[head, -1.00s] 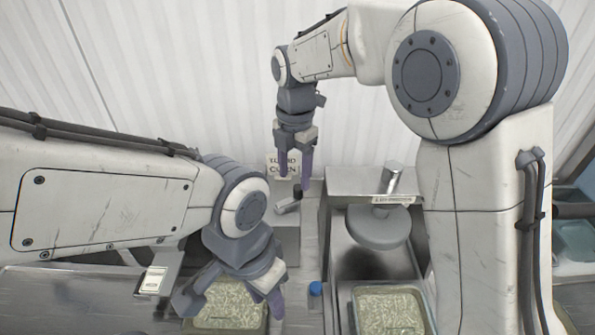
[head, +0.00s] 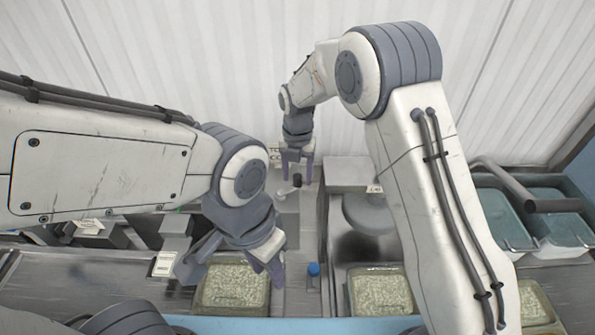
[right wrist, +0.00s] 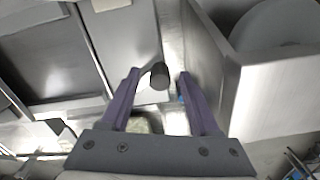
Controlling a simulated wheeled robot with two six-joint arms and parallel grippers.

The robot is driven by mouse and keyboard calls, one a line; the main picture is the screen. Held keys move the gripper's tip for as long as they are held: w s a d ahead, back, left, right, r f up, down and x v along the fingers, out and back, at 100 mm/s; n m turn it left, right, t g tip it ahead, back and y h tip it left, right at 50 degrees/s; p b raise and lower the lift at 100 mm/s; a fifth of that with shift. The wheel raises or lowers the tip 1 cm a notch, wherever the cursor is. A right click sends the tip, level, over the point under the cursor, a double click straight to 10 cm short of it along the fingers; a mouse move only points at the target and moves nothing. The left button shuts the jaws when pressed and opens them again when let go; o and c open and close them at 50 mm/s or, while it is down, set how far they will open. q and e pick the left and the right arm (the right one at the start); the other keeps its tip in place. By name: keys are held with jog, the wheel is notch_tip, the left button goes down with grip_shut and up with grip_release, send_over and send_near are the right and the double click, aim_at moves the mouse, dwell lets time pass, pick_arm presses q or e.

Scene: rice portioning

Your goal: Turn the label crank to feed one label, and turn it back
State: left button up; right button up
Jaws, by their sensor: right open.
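The label crank shows as a dark knob (head: 297,180) on a short pale arm, on a grey unit by the back wall. My right gripper (head: 297,174) points down at it, open, with its purple fingers on either side of the knob. In the right wrist view the black knob (right wrist: 159,77) sits between the open fingers (right wrist: 158,82), with a gap visible on both sides. My left gripper (head: 232,270) is open and empty above a rice-filled tray (head: 206,303). A fed label cannot be made out at the crank unit.
A metal housing with a round grey drum (head: 368,214) stands right of the crank. Another rice tray (head: 352,306) is in front of it. A blue-capped item (head: 313,269) stands between the trays. Blue-green bins (head: 492,213) are at the right. A barcode tag (head: 165,263) is left.

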jog(key=shift+f, duration=0.45)
grip_shut()
